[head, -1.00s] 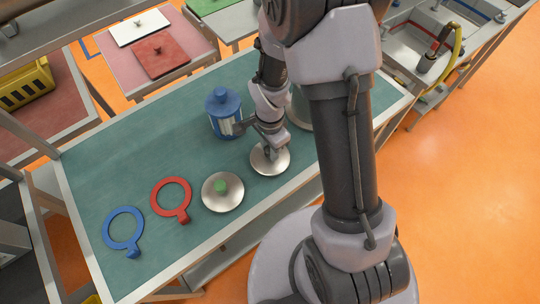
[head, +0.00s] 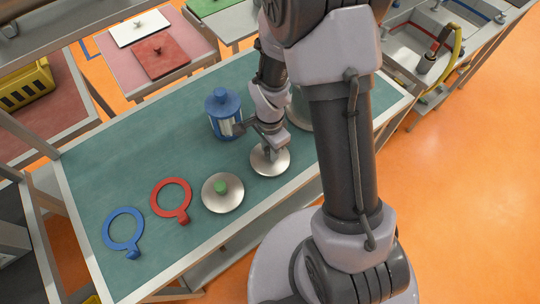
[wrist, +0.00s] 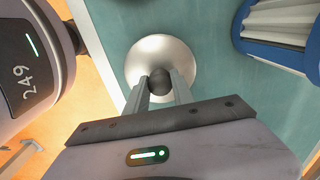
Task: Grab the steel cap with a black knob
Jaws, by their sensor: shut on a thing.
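The steel cap (head: 268,164) is a round silver disc on the green table top, to the right of a like cap with a green knob (head: 222,190). My gripper (head: 270,153) points down over its middle and hides its knob in the head view. In the wrist view the steel cap (wrist: 160,50) shows its dark knob (wrist: 159,80) between the two fingertips of my gripper (wrist: 160,88). The fingers are shut on the knob. The cap appears to rest flat on the table, though I cannot tell for sure whether it touches.
A blue and silver canister (head: 223,115) stands close behind-left of my gripper; its ribbed side also shows in the wrist view (wrist: 280,25). A red ring (head: 171,198) and a blue ring (head: 123,230) lie to the left. The table's (head: 120,160) left half is mostly clear.

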